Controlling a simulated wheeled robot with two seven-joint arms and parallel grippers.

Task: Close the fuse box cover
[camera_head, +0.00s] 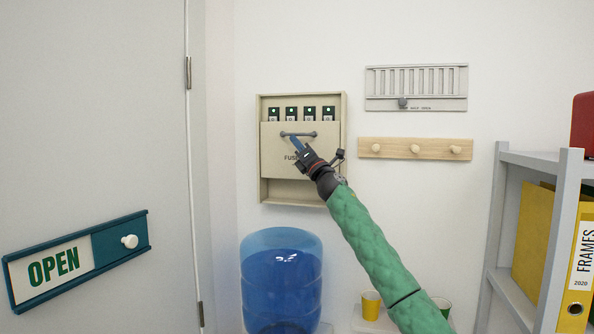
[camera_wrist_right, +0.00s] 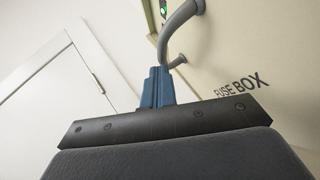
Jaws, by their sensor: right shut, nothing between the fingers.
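The beige fuse box (camera_head: 344,115) hangs on the wall. Its cover (camera_head: 273,152) stands partway in the frame, with a row of fuses (camera_head: 291,113) showing above it and an open recess below. A grey bar handle (camera_head: 298,134) is on the cover's upper part; it also shows in the right wrist view (camera_wrist_right: 178,32). My right gripper (camera_head: 295,143) is shut and empty, its blue fingers (camera_wrist_right: 157,87) just below the handle. Whether they touch the handle or cover I cannot tell. My arm hides part of the cover's lower right. My left gripper is not in view.
A vent (camera_head: 416,80) with a slider knob and a peg rail (camera_head: 390,149) are on the wall to the right. A blue water bottle (camera_head: 281,283) stands below the box. A grey shelf (camera_head: 546,242) is at right. A door with an OPEN sign (camera_head: 54,267) is at left.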

